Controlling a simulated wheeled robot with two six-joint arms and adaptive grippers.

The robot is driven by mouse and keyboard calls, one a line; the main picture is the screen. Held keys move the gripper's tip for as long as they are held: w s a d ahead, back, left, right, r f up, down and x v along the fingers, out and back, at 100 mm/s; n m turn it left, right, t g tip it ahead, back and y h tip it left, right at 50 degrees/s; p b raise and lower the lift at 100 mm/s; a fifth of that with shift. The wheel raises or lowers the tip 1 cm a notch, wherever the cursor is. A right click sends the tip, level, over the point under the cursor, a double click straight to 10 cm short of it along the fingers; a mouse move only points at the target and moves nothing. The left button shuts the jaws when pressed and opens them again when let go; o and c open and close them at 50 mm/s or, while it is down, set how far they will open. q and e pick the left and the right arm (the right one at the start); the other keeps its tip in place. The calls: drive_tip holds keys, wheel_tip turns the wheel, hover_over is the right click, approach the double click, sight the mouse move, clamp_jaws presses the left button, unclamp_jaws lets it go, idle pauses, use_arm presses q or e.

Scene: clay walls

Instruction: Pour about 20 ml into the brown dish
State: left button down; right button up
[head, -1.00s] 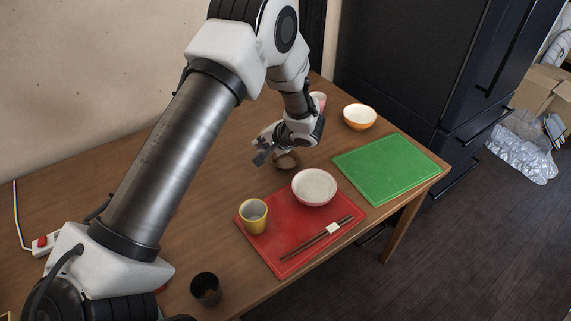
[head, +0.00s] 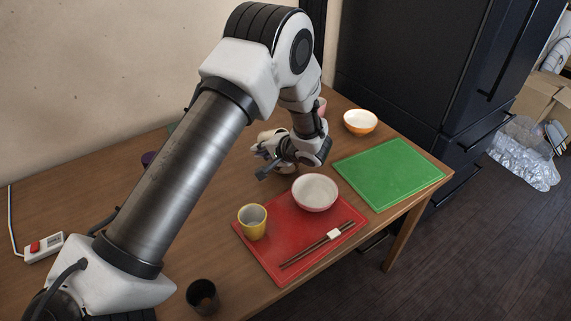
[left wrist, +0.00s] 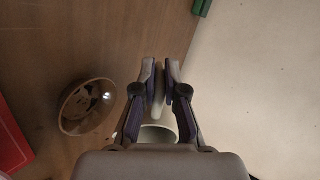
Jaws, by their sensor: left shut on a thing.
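The brown dish (left wrist: 88,107) shows in the left wrist view, on the table to the left of my gripper and apart from it. A bright glint lies inside it; I cannot tell how much liquid it holds. In the head view my gripper and wrist mostly hide the dish. My left gripper (left wrist: 160,82) is shut on a pale vessel (left wrist: 160,133), which seems gripped at its handle; part of its rim shows between the fingers. In the head view the left gripper (head: 268,163) is above the table behind the red mat, with the cream vessel (head: 267,136) beyond it. My right gripper is not in view.
A red mat (head: 283,262) holds a yellow cup (head: 252,229), a pink-rimmed bowl (head: 315,192) and chopsticks (head: 318,246). A green board (head: 390,172), an orange bowl (head: 360,122) and a dark cup (head: 202,297) stand around. A power strip (head: 44,247) lies at left.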

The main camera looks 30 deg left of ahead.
use_arm(q)
drive_tip(key=shift+a, duration=0.15)
drive_tip(key=shift+f, duration=0.15)
drive_tip(key=shift+a+f+y+b, duration=0.25)
drive_tip(key=shift+y+b, duration=0.05)
drive_tip(key=shift+b, duration=0.75)
drive_tip(key=shift+a+f+y+b, duration=0.25)
drive_tip(key=shift+a+y+b, duration=0.2)
drive_tip(key=shift+b, duration=0.65)
wheel_tip(320, 180, up, 3)
drive_tip(key=h+p, duration=0.1)
drive_tip(key=p, duration=0.4)
drive_tip(key=shift+w+a+r, duration=0.1)
drive_tip(key=shift+a, duration=0.05)
drive_tip(key=p, duration=0.1)
drive_tip(key=h+p, duration=0.1)
drive_tip(key=p, duration=0.1)
drive_tip(key=shift+a+r+h, duration=0.1)
drive_tip(key=shift+r+h, duration=0.15)
drive_tip(key=h+p, duration=0.2)
drive_tip(key=a+f+h+p, duration=0.1)
drive_tip(key=h+p, duration=0.1)
drive_tip(key=shift+a+f+g, duration=0.15)
drive_tip(key=shift+g, duration=0.25)
